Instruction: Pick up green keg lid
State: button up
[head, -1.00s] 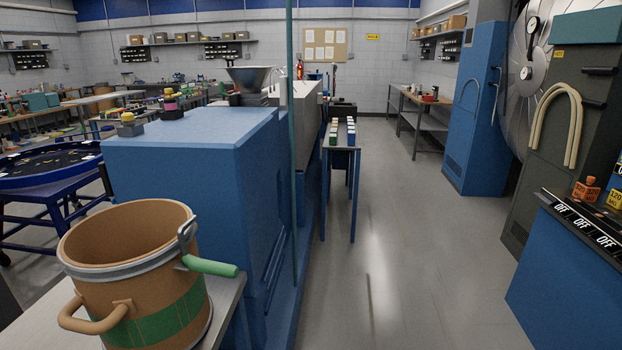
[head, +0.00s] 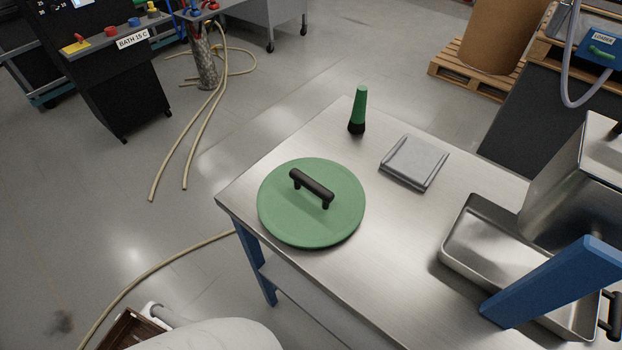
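The green keg lid (head: 290,222) lies flat on a steel-topped table (head: 390,255), near its left corner. It is a round disc with a black bar handle (head: 312,187) standing on its top. Nothing covers the lid. My gripper is not in the head view, so its state does not show. A pale rounded shape cut off at the bottom edge, left of the table, cannot be made out clearly.
A steel tray (head: 470,240) and a blue slanted bar (head: 555,280) are at right. Hoses (head: 190,140) lie on the floor at left.

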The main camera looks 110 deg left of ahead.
aim_at(306, 203)
jog(key=u, duration=2.35)
jog(key=z, duration=1.65)
jog(key=u, duration=1.65)
jog(key=k+j+z, duration=0.1)
jog(key=j, duration=0.75)
